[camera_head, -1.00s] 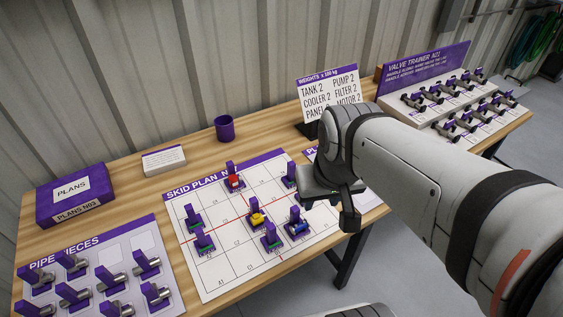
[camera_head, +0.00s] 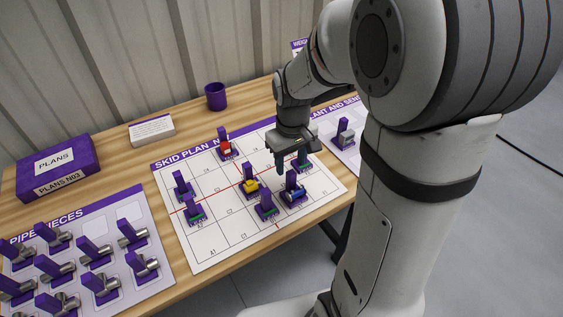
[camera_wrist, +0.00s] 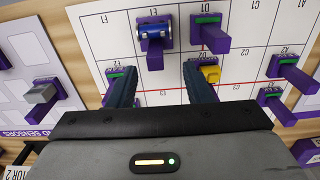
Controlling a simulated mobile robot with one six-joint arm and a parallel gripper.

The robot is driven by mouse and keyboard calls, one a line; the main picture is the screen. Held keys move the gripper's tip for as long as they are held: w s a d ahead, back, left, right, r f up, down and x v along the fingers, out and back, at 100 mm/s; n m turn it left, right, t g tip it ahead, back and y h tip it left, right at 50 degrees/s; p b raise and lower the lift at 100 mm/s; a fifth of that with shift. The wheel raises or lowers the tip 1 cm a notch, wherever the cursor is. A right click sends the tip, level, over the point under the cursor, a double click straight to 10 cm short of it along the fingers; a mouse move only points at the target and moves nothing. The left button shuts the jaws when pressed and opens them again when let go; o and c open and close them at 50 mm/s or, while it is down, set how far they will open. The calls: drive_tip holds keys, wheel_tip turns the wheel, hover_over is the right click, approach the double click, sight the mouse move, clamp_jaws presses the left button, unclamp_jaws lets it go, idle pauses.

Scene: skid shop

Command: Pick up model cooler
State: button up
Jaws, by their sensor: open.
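No readable label marks which model is the cooler. On the skid plan (camera_head: 225,240) stand purple-handled models: a red one (camera_head: 226,147), a yellow one (camera_head: 251,186), a blue cylindrical one (camera_head: 292,193) and several green ones, including one at the right (camera_head: 303,164). My gripper (camera_head: 281,160) is open and empty above the plan's right part, pointing down. In the wrist view, my gripper's two dark fingers (camera_wrist: 160,88) are apart. The left finger is beside a green model (camera_wrist: 117,72), the right beside the yellow model (camera_wrist: 209,74). The blue model (camera_wrist: 155,36) stands beyond the gap.
A sensor mat (camera_head: 351,160) with a grey model (camera_head: 345,136) lies right of the plan. The pipe-piece mat (camera_head: 165,273) lies at the left. A purple box (camera_head: 58,167), a card (camera_head: 152,130) and a purple cup (camera_head: 216,97) stand at the back.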

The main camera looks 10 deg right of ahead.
sight(291, 180)
drive_tip(key=shift+w+f, duration=0.15)
drive_tip(key=shift+f, duration=0.35)
drive_tip(key=shift+w+f, duration=0.15)
drive_tip(key=shift+f, duration=0.35)
drive_tip(key=f, duration=0.7)
drive_tip(key=shift+w+d, duration=0.15)
drive_tip(key=shift+d, duration=0.1)
drive_tip(key=shift+r, duration=0.1)
drive_tip(key=shift+c, duration=0.2)
clamp_jaws()
